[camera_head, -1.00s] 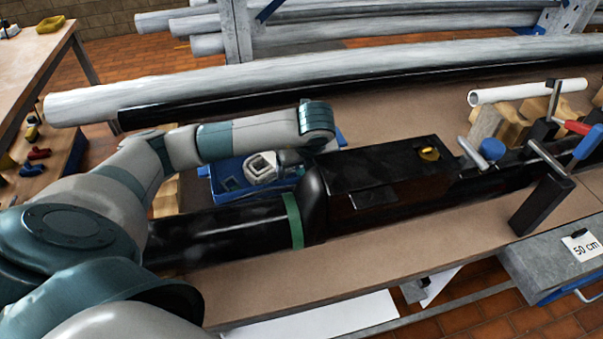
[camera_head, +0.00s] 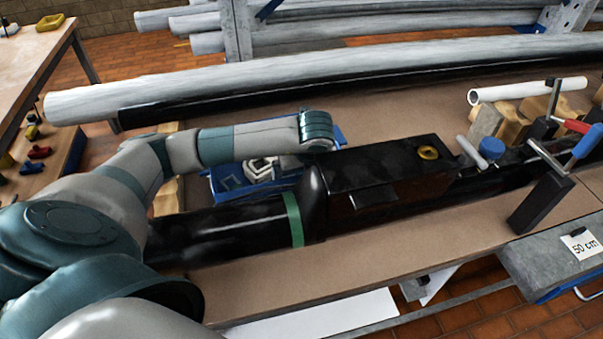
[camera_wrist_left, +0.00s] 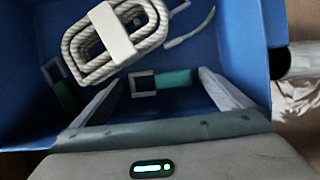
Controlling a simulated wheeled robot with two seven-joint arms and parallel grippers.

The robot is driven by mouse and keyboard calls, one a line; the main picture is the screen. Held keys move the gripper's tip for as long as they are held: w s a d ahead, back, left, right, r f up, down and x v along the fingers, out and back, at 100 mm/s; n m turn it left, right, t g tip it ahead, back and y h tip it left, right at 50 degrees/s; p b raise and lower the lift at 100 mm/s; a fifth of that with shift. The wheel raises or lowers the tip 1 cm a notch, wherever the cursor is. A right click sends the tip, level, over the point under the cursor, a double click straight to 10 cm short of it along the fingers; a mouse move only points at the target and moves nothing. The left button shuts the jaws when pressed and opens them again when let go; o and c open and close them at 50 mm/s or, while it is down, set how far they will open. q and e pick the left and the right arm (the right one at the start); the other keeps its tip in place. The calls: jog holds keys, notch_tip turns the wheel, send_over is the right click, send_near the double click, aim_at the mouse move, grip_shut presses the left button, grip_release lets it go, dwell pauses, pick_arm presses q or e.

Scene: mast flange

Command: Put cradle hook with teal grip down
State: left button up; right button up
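The cradle hook with the teal grip (camera_wrist_left: 173,79) lies on the floor of a blue crate in the left wrist view; its pale squared hook end points left. My left gripper (camera_wrist_left: 158,80) is open, its two pale fingers spread with the hook showing between and beyond their tips. I see no finger closed on it; whether a finger touches it I cannot tell. In the head view the blue crate (camera_head: 228,181) stands behind the black pipe, with my left wrist over its right part. The left fingers and the hook are hidden there. My right gripper is not in view.
In the crate, a rope coil (camera_wrist_left: 113,42) lies beyond the fingers, and a green-gripped piece (camera_wrist_left: 62,88) lies left. The black pipe (camera_head: 225,232) with its boxy housing (camera_head: 385,170) lies close in front. A long grey pipe (camera_head: 250,80) runs behind.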

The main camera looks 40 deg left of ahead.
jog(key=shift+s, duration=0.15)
pick_arm(q)
jog(key=shift+r, duration=0.15)
jog(key=shift+v, duration=0.95)
jog(key=v, duration=1)
jog(key=shift+p, duration=0.3)
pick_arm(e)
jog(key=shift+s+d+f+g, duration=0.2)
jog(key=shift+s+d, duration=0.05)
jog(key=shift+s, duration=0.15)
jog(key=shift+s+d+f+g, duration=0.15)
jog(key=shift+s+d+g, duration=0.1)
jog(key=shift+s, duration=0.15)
pick_arm(q)
jog(key=shift+d, duration=0.1)
